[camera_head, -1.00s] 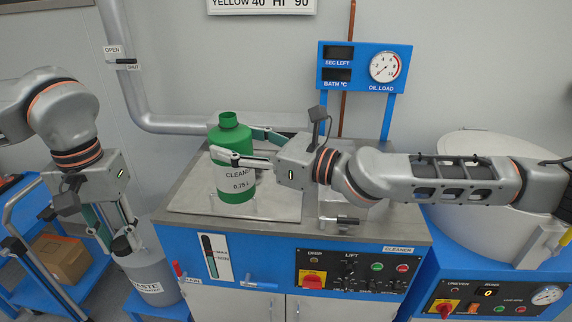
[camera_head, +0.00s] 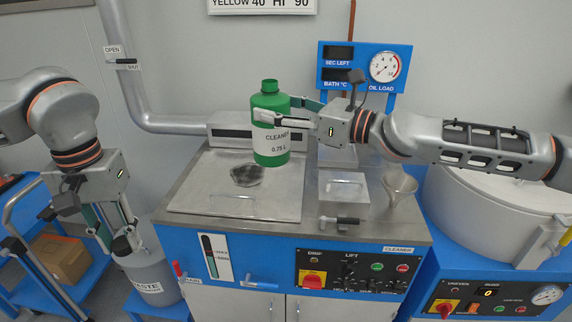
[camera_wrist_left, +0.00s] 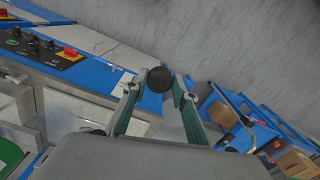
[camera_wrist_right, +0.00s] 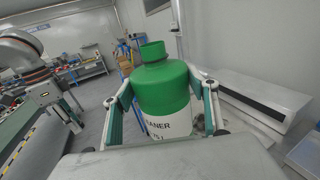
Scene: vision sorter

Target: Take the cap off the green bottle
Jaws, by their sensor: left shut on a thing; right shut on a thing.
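The green bottle (camera_head: 271,145), with a white CLEANER label, is held upright above the steel top of the blue machine. Its green neck (camera_head: 269,87) shows no cap; the neck also shows in the right wrist view (camera_wrist_right: 153,52). My right gripper (camera_head: 278,112) is shut around the bottle's upper body, one finger on each side. My left gripper (camera_head: 122,240) hangs low at the left, by the waste bin, far from the bottle. It is shut on a small dark round piece, which looks like the cap (camera_wrist_left: 159,79), between its fingertips.
The steel top (camera_head: 200,190) has a dark round patch (camera_head: 246,175). A funnel (camera_head: 399,184) stands at its right. A grey waste bin (camera_head: 155,275) stands below my left gripper, beside a blue cart with a cardboard box (camera_head: 62,260). A large round white vessel (camera_head: 490,175) is at the right.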

